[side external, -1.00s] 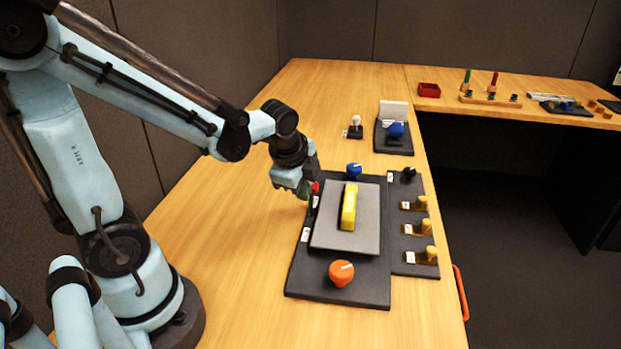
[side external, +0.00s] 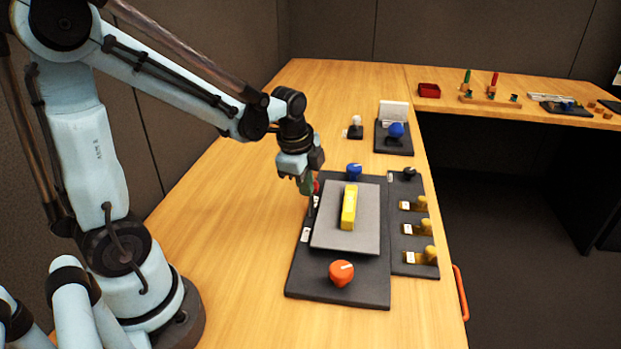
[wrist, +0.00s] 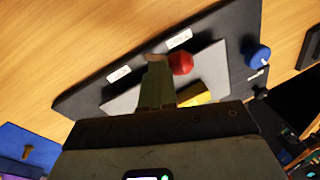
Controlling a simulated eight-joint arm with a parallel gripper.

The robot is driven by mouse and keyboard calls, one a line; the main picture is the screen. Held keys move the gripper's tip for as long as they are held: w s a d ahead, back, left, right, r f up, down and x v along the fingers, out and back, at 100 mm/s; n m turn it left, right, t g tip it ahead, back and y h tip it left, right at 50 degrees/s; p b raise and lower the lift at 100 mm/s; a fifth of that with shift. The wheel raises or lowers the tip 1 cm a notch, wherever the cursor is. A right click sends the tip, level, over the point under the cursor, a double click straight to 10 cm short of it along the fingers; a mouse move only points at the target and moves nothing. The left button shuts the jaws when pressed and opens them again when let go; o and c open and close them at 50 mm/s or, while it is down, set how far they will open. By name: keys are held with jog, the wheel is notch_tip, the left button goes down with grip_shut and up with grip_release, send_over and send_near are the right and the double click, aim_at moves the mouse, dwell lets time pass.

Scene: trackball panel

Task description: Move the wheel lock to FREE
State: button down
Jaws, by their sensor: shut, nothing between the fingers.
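A red knob (side external: 317,187) stands at the left edge of the dark panel (side external: 310,280); it looks like the wheel lock's handle, though its lettering is too small to read. It also shows in the wrist view (wrist: 181,64), between two white labels (wrist: 118,74) on the panel edge. My gripper (side external: 308,191) is shut and empty, its fingers pointing down beside the red knob. In the wrist view my gripper's green fingers (wrist: 156,66) are just left of the red knob and partly overlap it; I cannot tell whether they touch.
A grey plate (side external: 330,240) with a yellow bar (side external: 349,206) lies mid-panel. A blue knob (side external: 354,171) is behind it and an orange knob (side external: 341,272) in front. Several yellow switches (side external: 427,254) line the right. The wooden table left of the panel is clear.

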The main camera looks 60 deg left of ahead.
jog(key=shift+w+a, duration=0.25)
jog(key=s+d+r, duration=0.3)
jog(key=s+r, duration=0.3)
jog(key=r, duration=0.4)
jog(key=d+f+n+t, duration=0.3)
jog(key=d+n+t, duration=0.1)
jog(key=n, duration=0.8)
jog(key=shift+s+d+f+t+h, duration=0.15)
jog(key=shift+s+d+t+h, duration=0.2)
jog(key=shift+d, duration=0.45)
